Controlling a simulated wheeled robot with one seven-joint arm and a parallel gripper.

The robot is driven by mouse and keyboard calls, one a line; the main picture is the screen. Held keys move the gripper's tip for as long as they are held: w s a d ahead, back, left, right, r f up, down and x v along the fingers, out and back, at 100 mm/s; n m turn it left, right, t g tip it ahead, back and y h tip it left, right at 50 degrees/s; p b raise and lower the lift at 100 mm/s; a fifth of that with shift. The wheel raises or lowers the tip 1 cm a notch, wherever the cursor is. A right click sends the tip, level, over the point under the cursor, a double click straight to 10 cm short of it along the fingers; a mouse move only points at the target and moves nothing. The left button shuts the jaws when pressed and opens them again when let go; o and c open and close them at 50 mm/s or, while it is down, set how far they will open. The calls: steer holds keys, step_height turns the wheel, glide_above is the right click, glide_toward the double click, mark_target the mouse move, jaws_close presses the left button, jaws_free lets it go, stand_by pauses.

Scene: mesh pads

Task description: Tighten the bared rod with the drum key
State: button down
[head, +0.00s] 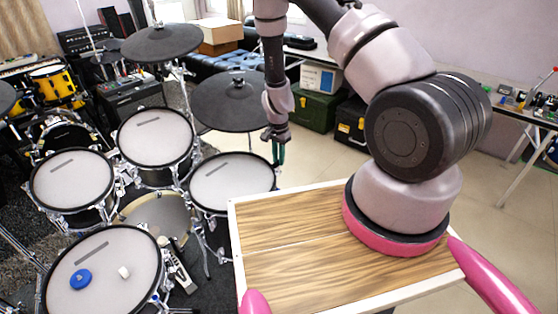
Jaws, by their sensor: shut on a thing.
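My gripper (277,157) hangs pointing down at the right edge of the right-hand mesh pad (232,180), close to its rim. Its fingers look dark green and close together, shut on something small. The drum key is most likely what it holds, but its shape is too small and hidden by the fingers to make out. The bared rod cannot be told apart among the small metal fittings around the pads. I cannot tell whether the held thing touches the rim or a rod.
A pad at the front left (105,262) bears a blue disc (80,279) and a small white piece (124,272). Other pads and black cymbals (237,101) crowd the left. My wooden-topped base fills the front right. Floor (330,160) is free beyond it.

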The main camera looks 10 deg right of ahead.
mark_target(278, 172)
steer(key=shift+s+a+f+m, duration=0.1)
steer(key=shift+f+m, duration=0.2)
steer(key=shift+f, duration=0.25)
steer(key=shift+f, duration=3.35)
steer(key=c, duration=1.6)
jaws_free()
steer(key=shift+f, duration=0.15)
